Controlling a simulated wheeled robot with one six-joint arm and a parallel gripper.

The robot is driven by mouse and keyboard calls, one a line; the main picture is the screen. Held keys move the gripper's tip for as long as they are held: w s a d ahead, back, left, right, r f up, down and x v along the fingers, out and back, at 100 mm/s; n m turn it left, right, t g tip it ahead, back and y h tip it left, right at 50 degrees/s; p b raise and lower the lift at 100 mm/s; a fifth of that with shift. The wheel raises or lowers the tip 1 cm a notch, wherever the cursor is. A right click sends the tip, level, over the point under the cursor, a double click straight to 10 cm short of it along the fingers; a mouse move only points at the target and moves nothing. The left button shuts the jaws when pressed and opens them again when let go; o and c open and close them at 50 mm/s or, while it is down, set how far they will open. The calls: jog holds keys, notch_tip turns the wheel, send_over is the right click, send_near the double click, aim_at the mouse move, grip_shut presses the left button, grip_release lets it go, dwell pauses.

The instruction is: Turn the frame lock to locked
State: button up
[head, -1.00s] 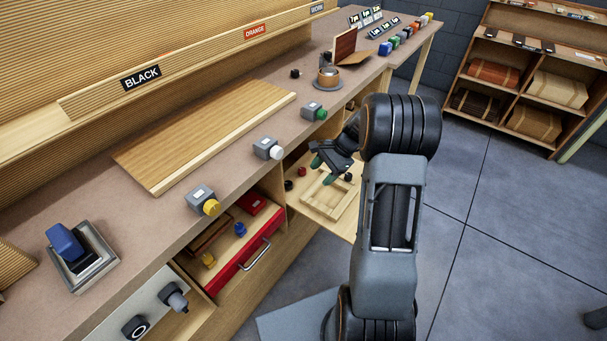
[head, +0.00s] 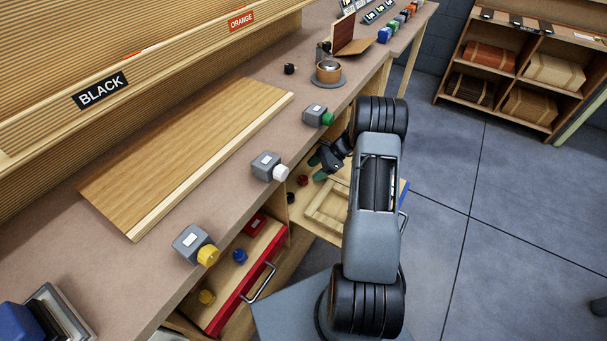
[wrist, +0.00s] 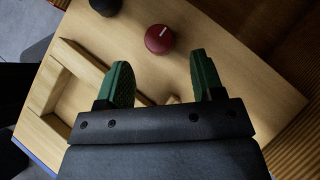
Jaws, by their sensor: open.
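A round red knob (wrist: 159,38) with a white mark on its top sits on a pale wooden board in the wrist view, beyond my fingertips. It also shows in the head view (head: 302,181). A black knob (wrist: 106,5) is beside it, cut by the top edge. A wooden frame (wrist: 62,92) lies on the board to the left; it also shows in the head view (head: 325,212). No label tells which part is the frame lock. My gripper (wrist: 160,80) is open and empty, green fingers apart above the board; in the head view (head: 318,165) it is beside the bench edge.
Grey boxes with yellow (head: 208,255), white (head: 280,172) and green (head: 328,118) knobs line the bench edge. A red-fronted drawer (head: 243,290) stands open below. A wooden panel (head: 190,150) lies on the bench. Open floor (head: 510,240) is at the right, with a shelf (head: 520,75) behind.

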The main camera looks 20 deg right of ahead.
aim_at(304, 178)
jog(key=shift+x, duration=2.65)
jog(key=shift+a+r, duration=0.1)
jog(key=shift+r, duration=0.05)
jog(key=c, duration=0.9)
